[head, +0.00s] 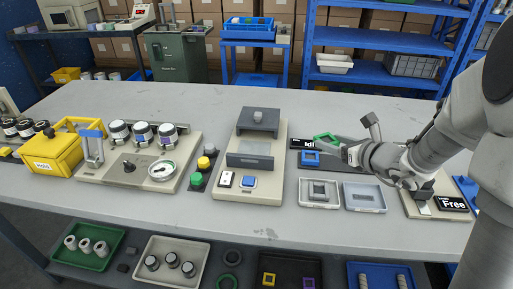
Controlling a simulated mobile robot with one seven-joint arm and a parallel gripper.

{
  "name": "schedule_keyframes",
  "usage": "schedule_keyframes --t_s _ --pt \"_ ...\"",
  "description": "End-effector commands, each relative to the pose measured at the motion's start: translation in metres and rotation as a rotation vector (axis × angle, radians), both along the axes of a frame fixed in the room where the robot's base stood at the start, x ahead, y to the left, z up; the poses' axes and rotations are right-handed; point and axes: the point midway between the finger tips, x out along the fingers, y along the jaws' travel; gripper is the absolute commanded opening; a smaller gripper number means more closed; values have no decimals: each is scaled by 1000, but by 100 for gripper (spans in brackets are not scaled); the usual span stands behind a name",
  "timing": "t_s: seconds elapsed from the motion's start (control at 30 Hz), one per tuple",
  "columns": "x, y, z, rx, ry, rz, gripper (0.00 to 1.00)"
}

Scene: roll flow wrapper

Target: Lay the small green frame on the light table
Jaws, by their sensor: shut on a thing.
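The small green frame (327,138) shows at the tip of my gripper (338,146), right of centre in the head view. My gripper is shut on it; the fingers are small and partly hidden by the frame and wrist. The frame appears above a dark panel (352,164), beside a black sign reading "Idle" (305,143). A small blue frame (310,158) lies just below it in the picture. The broad light grey table top (250,224) spans the view. I cannot tell a separate lit panel on it.
Two pale trays (365,197) sit in front of the dark panel, the left one holding a grey piece. A beige press (277,178) stands left, and a "Free" sign (451,203) right. The table's front strip is clear. Trays with parts sit on the lower shelf.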

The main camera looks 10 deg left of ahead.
Motion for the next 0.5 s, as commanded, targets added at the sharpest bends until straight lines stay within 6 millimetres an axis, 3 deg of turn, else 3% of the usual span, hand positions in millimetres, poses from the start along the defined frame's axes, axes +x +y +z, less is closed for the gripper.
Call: schedule_keyframes --t_s 0.13,0.3,0.5 --pt "12 37 23 0 -2 219 11" --pt "9 76 39 2 -1 520 11" --pt "-6 94 45 4 1 836 11"
